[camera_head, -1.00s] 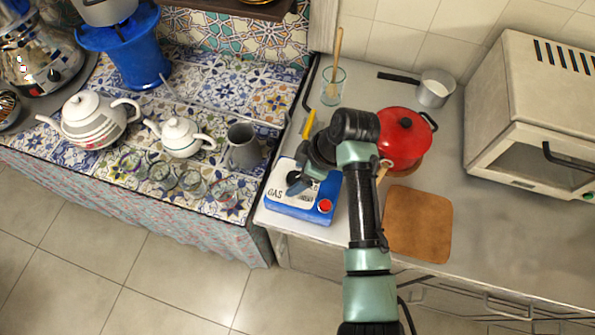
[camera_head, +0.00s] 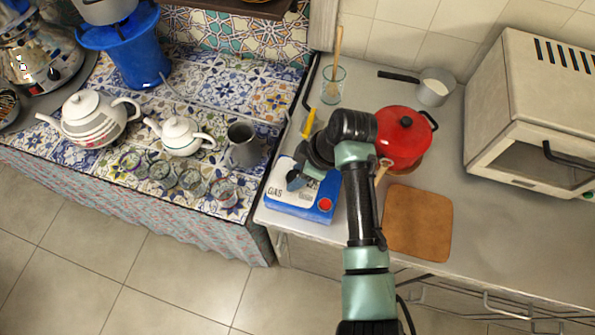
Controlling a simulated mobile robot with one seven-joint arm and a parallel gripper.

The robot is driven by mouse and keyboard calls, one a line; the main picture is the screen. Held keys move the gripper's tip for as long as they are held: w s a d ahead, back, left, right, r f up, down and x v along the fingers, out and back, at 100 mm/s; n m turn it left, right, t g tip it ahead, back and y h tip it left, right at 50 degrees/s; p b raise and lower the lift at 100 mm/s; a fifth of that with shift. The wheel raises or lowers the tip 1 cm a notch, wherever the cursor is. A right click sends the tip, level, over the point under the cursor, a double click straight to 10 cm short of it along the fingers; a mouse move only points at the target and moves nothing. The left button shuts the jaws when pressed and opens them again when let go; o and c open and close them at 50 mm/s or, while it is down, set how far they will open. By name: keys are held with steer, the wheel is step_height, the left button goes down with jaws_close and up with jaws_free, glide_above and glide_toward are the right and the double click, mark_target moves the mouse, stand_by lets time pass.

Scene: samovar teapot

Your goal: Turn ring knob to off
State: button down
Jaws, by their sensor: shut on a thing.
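A blue box with a white face marked GAS (camera_head: 287,208) lies at the left front edge of the metal counter. A round red knob (camera_head: 325,204) shows at its right front. My gripper (camera_head: 294,181) points down and left onto the white face. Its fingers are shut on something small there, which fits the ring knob. The gripper hides that part, so I cannot see the knob itself or which way it is turned.
A red pot (camera_head: 402,140) stands close right of my wrist, with a wooden board (camera_head: 420,224) in front. A glass (camera_head: 333,87) with a wooden spoon and a yellow-handled tool (camera_head: 309,122) are behind. Teapots and small glasses fill the tiled table at left.

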steer(key=shift+n, duration=0.3)
steer(key=n+g+b, duration=0.1)
steer(key=n+b, duration=0.3)
steer(key=shift+w+f+g, duration=0.15)
steer(key=shift+w+g, duration=0.05)
steer(key=shift+g, duration=0.2)
steer(key=shift+n+g+b, duration=0.8)
steer(key=shift+n+b, duration=0.95)
steer(key=shift+n, duration=0.35)
steer(key=shift+r, duration=0.2)
steer(key=shift+c, duration=1.5)
jaws_free()
steer(key=p+v, duration=0.2)
steer(key=v, duration=1.1)
